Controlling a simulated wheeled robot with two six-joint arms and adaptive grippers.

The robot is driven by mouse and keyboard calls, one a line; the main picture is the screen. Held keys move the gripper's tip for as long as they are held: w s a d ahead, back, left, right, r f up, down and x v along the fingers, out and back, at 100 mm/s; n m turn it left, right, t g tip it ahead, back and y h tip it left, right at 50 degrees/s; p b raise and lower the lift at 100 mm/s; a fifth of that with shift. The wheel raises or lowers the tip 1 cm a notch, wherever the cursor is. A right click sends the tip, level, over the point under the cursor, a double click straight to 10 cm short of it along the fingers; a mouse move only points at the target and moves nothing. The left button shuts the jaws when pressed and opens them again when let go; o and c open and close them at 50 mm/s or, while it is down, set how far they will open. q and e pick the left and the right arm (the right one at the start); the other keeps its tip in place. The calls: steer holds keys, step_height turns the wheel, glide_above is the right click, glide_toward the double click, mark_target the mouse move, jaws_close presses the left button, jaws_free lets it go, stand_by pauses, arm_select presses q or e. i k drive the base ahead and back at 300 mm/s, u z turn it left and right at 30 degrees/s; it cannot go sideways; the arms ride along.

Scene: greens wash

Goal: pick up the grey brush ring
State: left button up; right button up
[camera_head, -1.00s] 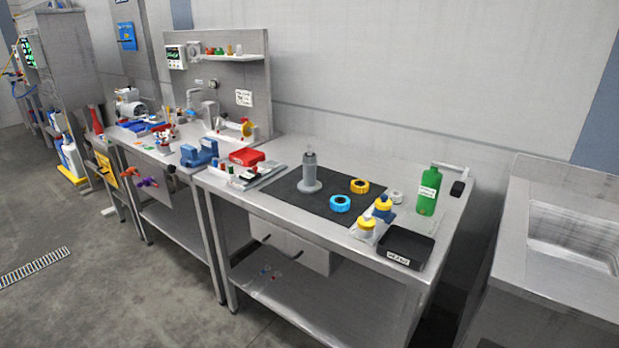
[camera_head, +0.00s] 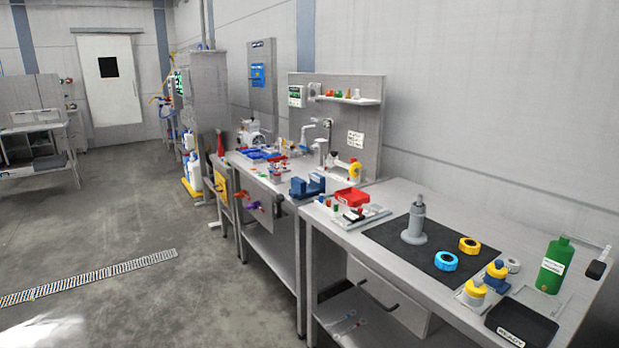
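A small light grey ring-like piece (camera_head: 512,265) lies on the right bench, just off the dark mat and left of the green bottle. It is too small to tell for sure whether it is the grey brush ring. A blue ring (camera_head: 446,261) and a yellow-orange ring (camera_head: 469,245) lie on the dark mat (camera_head: 385,237). A grey upright cylinder on a round base (camera_head: 414,224) stands on the mat left of them. Neither of my grippers is in view.
A green bottle (camera_head: 554,266), a black tray (camera_head: 521,324) and yellow-topped pieces (camera_head: 472,291) stand at the bench's right end. A red box (camera_head: 351,197) and a blue vise-like block (camera_head: 307,187) are farther left. Open floor (camera_head: 140,230) lies left of the benches.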

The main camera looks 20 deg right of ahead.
mark_target(417, 210)
steer(key=u, duration=0.25)
steer(key=i, duration=2.9)
steer(key=z, duration=3.25)
